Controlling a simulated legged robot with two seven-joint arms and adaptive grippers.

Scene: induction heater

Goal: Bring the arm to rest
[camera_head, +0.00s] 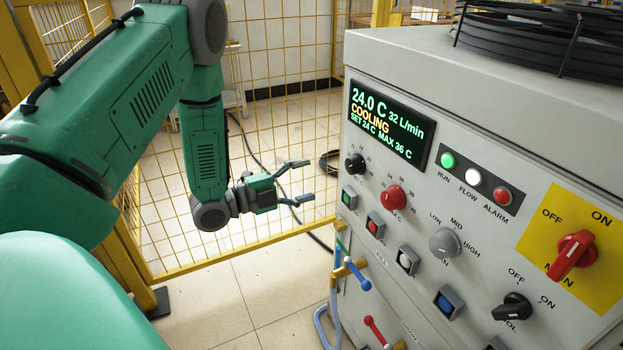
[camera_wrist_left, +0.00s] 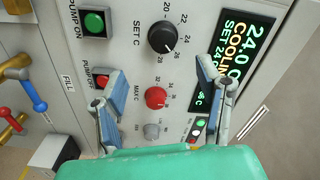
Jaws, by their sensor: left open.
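My left arm comes in from the left in the head view, green with grey joints. My left gripper (camera_head: 302,182) is open and empty. It points right toward the control cabinet (camera_head: 460,75) and looks apart from it. In the left wrist view, the two fingers of the left gripper (camera_wrist_left: 160,98) are spread wide in front of the cabinet's panel. The black set knob (camera_wrist_left: 162,37) and the red max knob (camera_wrist_left: 156,98) show between and beyond the fingers. My right gripper is not seen in either view.
The cabinet's display (camera_head: 388,120) reads 24.0 C and COOLING. A red main switch (camera_head: 572,255) is at the right. Blue-handled (camera_head: 356,275) and red-handled (camera_head: 375,330) valves stick out low on the cabinet. A yellow mesh fence (camera_head: 270,100) stands behind my arm. Black coiled hose (camera_head: 540,40) lies on top.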

